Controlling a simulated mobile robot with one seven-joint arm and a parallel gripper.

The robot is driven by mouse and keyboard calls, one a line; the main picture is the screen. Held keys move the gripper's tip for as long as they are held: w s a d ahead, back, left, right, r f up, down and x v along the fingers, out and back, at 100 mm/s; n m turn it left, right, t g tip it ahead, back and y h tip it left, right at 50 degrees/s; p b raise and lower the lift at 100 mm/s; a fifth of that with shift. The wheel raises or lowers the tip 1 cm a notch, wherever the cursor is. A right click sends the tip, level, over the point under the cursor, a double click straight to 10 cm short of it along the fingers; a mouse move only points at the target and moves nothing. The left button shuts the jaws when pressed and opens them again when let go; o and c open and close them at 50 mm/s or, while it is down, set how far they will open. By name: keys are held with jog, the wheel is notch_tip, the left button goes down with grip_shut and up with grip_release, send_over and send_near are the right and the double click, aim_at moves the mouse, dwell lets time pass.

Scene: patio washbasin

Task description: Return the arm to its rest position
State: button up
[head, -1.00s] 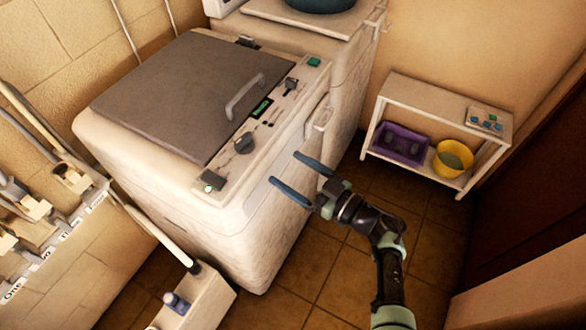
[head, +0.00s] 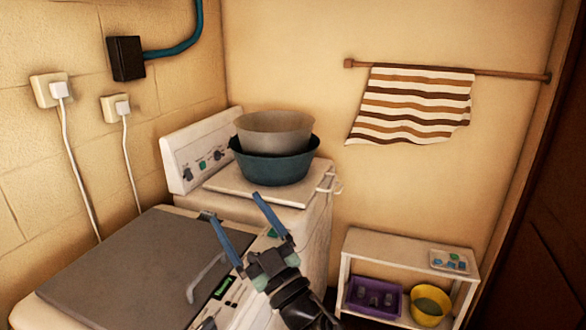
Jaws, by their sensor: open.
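My gripper (head: 243,217) is in the lower middle of the head view, with its two blue fingers spread apart and nothing between them. It appears in front of the control panel side of the top-lid machine (head: 110,265). The machine's grey lid is down, and its handle (head: 207,278) shows just left of my gripper. My arm reaches up from the bottom edge of the view.
A second machine (head: 240,188) behind carries a blue basin (head: 274,165) with a grey basin (head: 275,130) in it. A white shelf (head: 400,247) at right holds a purple basket (head: 375,297) and yellow bucket (head: 429,305). A striped towel (head: 412,105) hangs on the wall.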

jog(key=s+d+r+m+t+h, duration=0.2)
jog(key=r+t+h, duration=0.1)
jog(key=r, duration=0.5)
jog(key=s+d+r+m+t+h, duration=0.1)
jog(key=s+r+m+t+h, duration=0.2)
jog(key=r, duration=0.4)
jog(key=s+d+r+m+t+h, duration=0.2)
jog(key=r+t+h, duration=0.1)
jog(key=r, duration=0.5)
jog(key=s+d+r+m+h, duration=0.2)
jog(key=s+r+h, duration=0.1)
jog(key=s, duration=0.5)
jog(key=s+d+r+m+h, duration=0.2)
jog(key=s+r+m+h, duration=0.1)
jog(key=s+r, duration=0.3)
jog(key=shift+s, duration=1.25)
